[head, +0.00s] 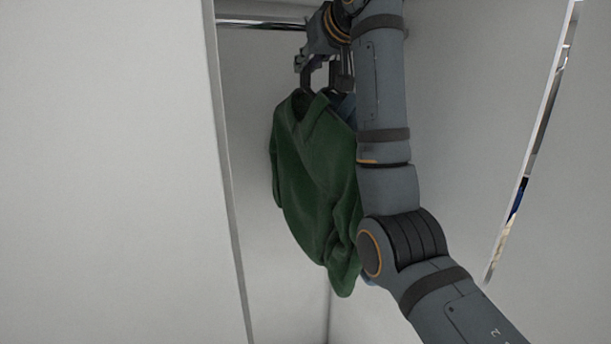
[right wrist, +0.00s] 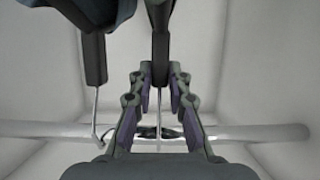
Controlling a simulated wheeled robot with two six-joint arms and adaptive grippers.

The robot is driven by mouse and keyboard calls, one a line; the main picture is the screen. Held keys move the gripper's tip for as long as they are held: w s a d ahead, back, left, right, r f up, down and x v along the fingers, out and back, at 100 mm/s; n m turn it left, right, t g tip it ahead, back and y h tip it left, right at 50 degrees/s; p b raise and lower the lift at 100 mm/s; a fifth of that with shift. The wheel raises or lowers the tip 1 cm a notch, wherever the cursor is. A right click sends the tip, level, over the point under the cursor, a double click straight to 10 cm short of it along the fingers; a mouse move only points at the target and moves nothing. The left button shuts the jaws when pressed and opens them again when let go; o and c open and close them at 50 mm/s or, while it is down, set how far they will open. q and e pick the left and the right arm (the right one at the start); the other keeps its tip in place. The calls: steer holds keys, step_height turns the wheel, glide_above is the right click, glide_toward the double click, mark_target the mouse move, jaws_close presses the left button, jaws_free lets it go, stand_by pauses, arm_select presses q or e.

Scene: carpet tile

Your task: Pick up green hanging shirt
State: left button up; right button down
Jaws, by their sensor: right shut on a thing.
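The green shirt (head: 312,170) hangs in the narrow closet in the head view, with its right side partly hidden behind my right arm. My right gripper (head: 322,76) is above the shirt's collar. In the right wrist view my right gripper (right wrist: 160,82) has its fingers on both sides of a dark hanger's neck (right wrist: 160,50) and is shut on it. That hanger's thin metal hook runs down between the fingers towards the rail. I cannot tell from the wrist view alone which garment it bears. My left gripper is not in view.
A metal rail (head: 262,24) crosses the closet top. A second hanger (right wrist: 94,58) hooks over it beside my fingers. A bluish garment (head: 346,104) shows behind the green shirt. White walls stand close on both sides, the left one (head: 110,170) near.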

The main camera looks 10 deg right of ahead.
steer(key=shift+r, duration=0.15)
stand_by(0.4)
steer(key=shift+r, duration=0.5)
steer(key=shift+w+r, duration=0.1)
steer(key=shift+r, duration=0.7)
steer(key=shift+w, duration=0.1)
